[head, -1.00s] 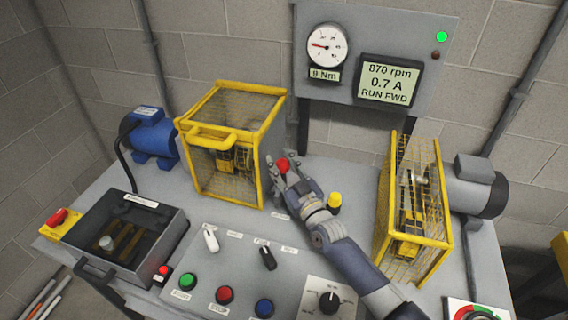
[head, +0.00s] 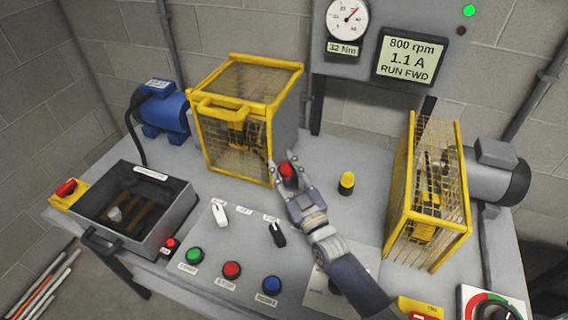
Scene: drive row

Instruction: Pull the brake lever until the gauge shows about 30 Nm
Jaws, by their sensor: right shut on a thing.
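The brake lever shows as a red knob (head: 287,170) near the middle of the bench, beside the left yellow cage. My right gripper (head: 285,168) is shut on this knob, with a finger on each side. The rest of the lever is hidden by the gripper. The round gauge (head: 347,19) on the grey back panel has its red needle pointing up and to the right. Its small readout (head: 343,48) shows 32 Nm. The display (head: 408,56) beside it reads 800 rpm, 1.1 A, RUN FWD. My left gripper is not in view.
Yellow mesh cages stand left (head: 245,120) and right (head: 428,195) of my right arm. A yellow knob (head: 346,183) stands close to its right. Switches and buttons, including a red one (head: 232,269), lie at the front. An open grey box (head: 187,210) sits at left.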

